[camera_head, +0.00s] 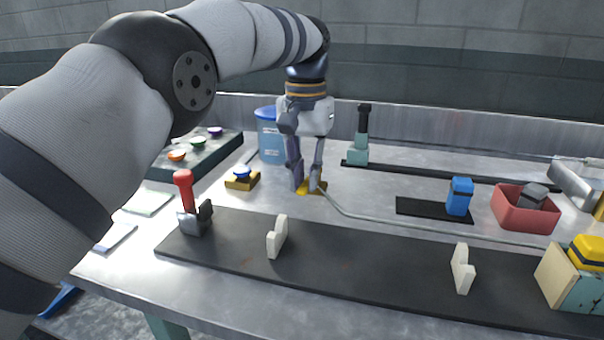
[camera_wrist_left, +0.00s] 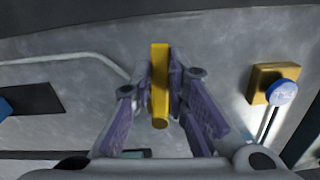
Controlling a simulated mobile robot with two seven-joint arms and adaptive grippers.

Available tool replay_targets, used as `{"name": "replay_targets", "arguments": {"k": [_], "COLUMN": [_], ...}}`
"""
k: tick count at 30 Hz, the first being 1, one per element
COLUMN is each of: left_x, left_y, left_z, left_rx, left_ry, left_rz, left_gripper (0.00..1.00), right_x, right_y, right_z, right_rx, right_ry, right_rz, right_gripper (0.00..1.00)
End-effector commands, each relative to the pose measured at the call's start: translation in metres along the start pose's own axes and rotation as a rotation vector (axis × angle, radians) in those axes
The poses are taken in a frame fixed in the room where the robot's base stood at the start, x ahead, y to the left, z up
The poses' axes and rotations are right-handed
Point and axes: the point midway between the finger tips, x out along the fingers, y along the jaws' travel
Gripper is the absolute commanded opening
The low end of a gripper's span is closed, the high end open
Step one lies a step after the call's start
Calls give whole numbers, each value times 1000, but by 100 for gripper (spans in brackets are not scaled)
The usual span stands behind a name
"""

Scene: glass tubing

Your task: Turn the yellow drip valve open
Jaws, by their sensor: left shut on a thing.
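The yellow drip valve (camera_head: 312,186) stands on the metal bench at the end of a thin grey tube. In the left wrist view its yellow bar (camera_wrist_left: 160,85) lies between my fingers, lengthwise in the picture. My left gripper (camera_head: 308,185) points straight down over the valve and is shut on the yellow bar, with a finger on each side. It also shows in the left wrist view (camera_wrist_left: 161,95). The fingers hide part of the valve in the head view. My right gripper is in neither view.
A blue button on a yellow base (camera_head: 242,178) stands close left of the valve. A blue-lidded container (camera_head: 271,138) is behind. The grey tube (camera_head: 400,222) runs right. A dark board (camera_head: 340,262) with a red-handled lever (camera_head: 185,190) lies in front. A red bin (camera_head: 524,212) is at right.

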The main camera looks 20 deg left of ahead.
Motion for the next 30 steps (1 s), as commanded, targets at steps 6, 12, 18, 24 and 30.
{"name": "replay_targets", "arguments": {"k": [6, 12, 18, 24, 30], "left_x": [0, 0, 0, 0, 0], "left_y": [5, 7, 7, 7, 7], "left_z": [-1, -1, -1, -1, -1], "left_rx": [-78, -110, -118, -118, -116], "left_ry": [1, 2, 2, 2, 2], "left_rz": [1, 1, 1, 2, 2], "left_gripper": [0, 0, 0, 0, 35], "right_x": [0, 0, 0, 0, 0], "right_y": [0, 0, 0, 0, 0], "right_z": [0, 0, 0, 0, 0], "right_rx": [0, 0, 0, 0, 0], "right_ry": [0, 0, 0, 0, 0], "right_rz": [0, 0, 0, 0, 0], "right_gripper": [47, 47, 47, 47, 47]}}
